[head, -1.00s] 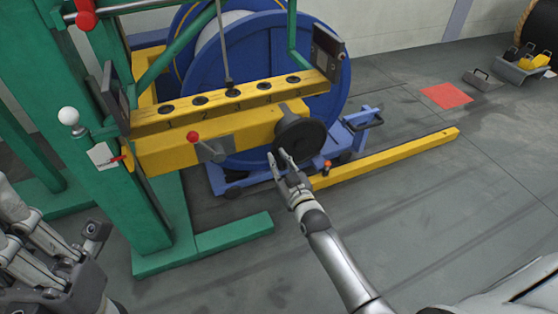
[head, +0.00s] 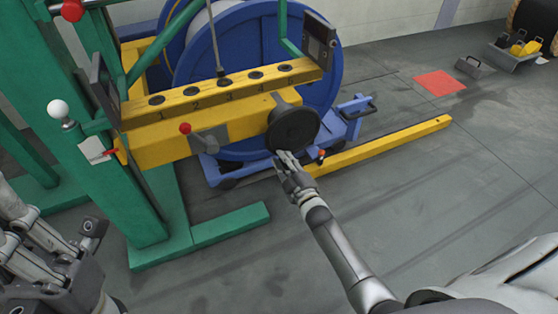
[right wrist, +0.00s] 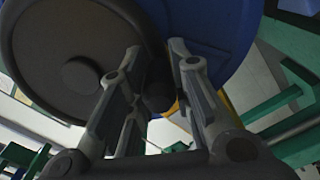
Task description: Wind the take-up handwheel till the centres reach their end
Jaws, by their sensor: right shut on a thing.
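The take-up handwheel (head: 297,128) is a black disc on the end of the yellow beam (head: 215,133), in front of the blue reel. In the right wrist view the handwheel (right wrist: 75,45) fills the upper left, with a round hub at its middle. My right gripper (head: 287,158) is at the lower rim of the handwheel. In the right wrist view its two fingers (right wrist: 157,80) stand on either side of a dark knob (right wrist: 157,97) and are shut on it. My left gripper (head: 60,262) is at the lower left, away from the machine. The centres cannot be made out.
A numbered yellow rail (head: 225,93) with several holes runs above the beam. A red-knobbed lever (head: 186,128) sits on the beam. The green frame (head: 135,190) stands left. A yellow floor bar (head: 390,143) lies right of the blue cradle (head: 350,122).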

